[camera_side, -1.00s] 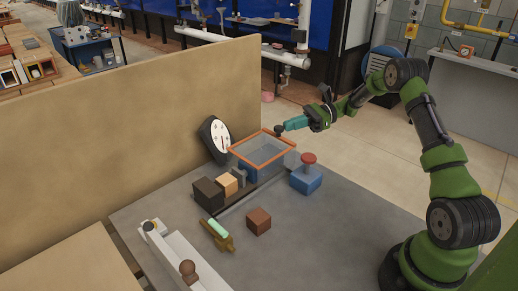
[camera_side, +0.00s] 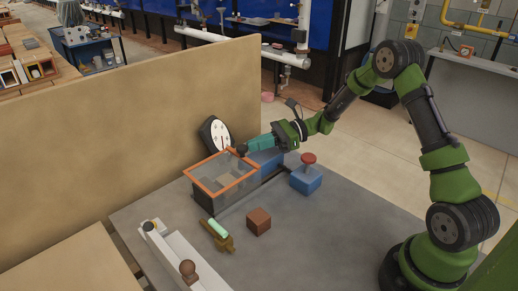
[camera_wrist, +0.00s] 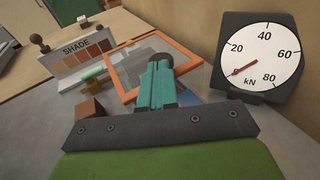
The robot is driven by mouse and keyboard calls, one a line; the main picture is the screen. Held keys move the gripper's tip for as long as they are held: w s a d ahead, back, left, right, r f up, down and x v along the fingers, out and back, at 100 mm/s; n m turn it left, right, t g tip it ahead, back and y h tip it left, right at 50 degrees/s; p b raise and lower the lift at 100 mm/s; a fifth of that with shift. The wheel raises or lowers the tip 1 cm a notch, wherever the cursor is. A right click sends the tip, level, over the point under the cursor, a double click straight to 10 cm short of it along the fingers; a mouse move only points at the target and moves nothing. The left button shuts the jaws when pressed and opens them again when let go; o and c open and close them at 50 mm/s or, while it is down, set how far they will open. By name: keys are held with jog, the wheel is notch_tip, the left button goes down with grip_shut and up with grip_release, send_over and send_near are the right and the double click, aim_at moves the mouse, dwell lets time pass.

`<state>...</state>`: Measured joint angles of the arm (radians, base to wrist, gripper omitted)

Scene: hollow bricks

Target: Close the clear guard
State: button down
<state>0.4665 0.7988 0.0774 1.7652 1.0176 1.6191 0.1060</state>
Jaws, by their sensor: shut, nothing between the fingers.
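The clear guard has an orange frame (camera_side: 237,183) around a see-through panel. In the side view it sits over the dark block and tan brick at the left of the fixture, which show dimly through it. My gripper (camera_side: 244,150) is shut and empty, with its tips at the guard's far right edge. In the wrist view the shut fingers (camera_wrist: 158,65) reach over the near part of the orange frame (camera_wrist: 112,72). A dark round knob shows at the fingertips; I cannot tell whether they touch it. The blue block (camera_side: 266,160) right of the guard is uncovered.
A dial gauge (camera_side: 215,133) stands behind the guard by the tan wall panel (camera_side: 120,120). A blue box with a red button (camera_side: 308,160), a brown brick (camera_side: 258,221) and a brass piece with a green tube (camera_side: 219,233) stand around. The table's right front is clear.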

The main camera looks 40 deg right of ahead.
jog(key=shift+a, duration=0.5)
jog(key=v, duration=1.4)
jog(key=s+a+r+n+g+h, duration=0.55)
jog(key=s+a+n, duration=0.2)
jog(key=a, duration=0.25)
jog(key=s+a+r+n+t+h, duration=0.2)
jog(key=s+r+n+h, duration=0.1)
jog(key=s+n, duration=0.2)
jog(key=s+a+r+n+t+h, duration=0.2)
jog(key=s+r+n+t+h, duration=0.1)
jog(key=s+n, duration=0.3)
jog(key=shift+s+n+h, duration=0.25)
jog(key=shift+n+h, duration=0.2)
jog(key=shift+a+r, duration=0.1)
